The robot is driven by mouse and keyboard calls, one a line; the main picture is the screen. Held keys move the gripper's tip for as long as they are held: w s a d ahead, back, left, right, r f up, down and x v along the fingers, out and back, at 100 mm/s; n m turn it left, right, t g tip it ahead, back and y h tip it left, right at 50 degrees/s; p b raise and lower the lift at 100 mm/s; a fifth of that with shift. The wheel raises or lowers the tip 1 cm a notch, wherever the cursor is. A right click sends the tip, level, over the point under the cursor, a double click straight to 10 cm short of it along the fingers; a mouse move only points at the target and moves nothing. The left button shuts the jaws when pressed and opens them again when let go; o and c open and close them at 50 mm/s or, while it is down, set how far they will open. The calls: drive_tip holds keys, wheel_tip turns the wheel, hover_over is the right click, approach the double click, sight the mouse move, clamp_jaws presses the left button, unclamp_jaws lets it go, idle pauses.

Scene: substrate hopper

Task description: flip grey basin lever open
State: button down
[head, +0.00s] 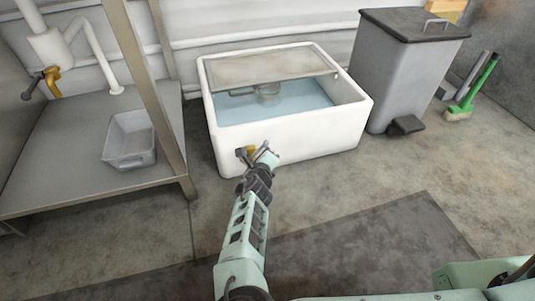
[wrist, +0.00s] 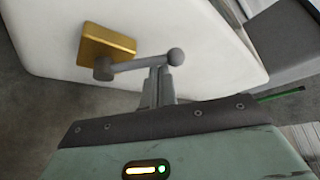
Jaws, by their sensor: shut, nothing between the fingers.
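The white basin (head: 300,150) stands on the floor with water in it. Its grey lever (wrist: 138,65) is on the outer front wall, on a brass-coloured mount (wrist: 106,48), which also shows in the head view (head: 250,149). In the wrist view the lever extends right from its pivot to a round knob (wrist: 175,57). My gripper (wrist: 160,72) is shut and empty, its fingertips at the lever just left of the knob. I cannot tell whether they touch. In the head view my gripper (head: 266,150) is close to the basin wall and partly covers the lever.
A grey pedal bin (head: 400,75) stands right of the basin, with a green-handled brush (head: 472,90) beyond it. A metal bench (head: 60,165) at the left carries a grey tub (head: 130,140). Another valve (head: 50,80) is on a pipe there.

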drive_tip(key=shift+s+a+r+n+t+h+p, duration=0.15)
drive_tip(key=shift+a+r+n+t+h+p, duration=0.45)
drive_tip(key=shift+n, duration=0.3)
drive_tip(key=shift+s+a+r+n+t+h, duration=0.15)
drive_tip(key=shift+a+n+t+h, duration=0.2)
drive_tip(key=shift+n, duration=0.35)
drive_tip(key=shift+s+a+r+n+t+h, duration=0.15)
drive_tip(key=shift+a+n+t, duration=0.2)
drive_tip(key=shift+a+n, duration=0.3)
drive_tip(key=shift+d, duration=0.1)
drive_tip(key=shift+d, duration=0.1)
drive_tip(key=shift+w+d, duration=0.1)
drive_tip(key=shift+d, duration=0.15)
drive_tip(key=p, duration=0.6)
approach(258, 152)
drive_tip(key=shift+s+d+r, duration=0.55)
drive_tip(key=shift+d, duration=0.25)
drive_tip(key=shift+s+d+r, duration=0.5)
drive_tip(key=shift+d, duration=0.3)
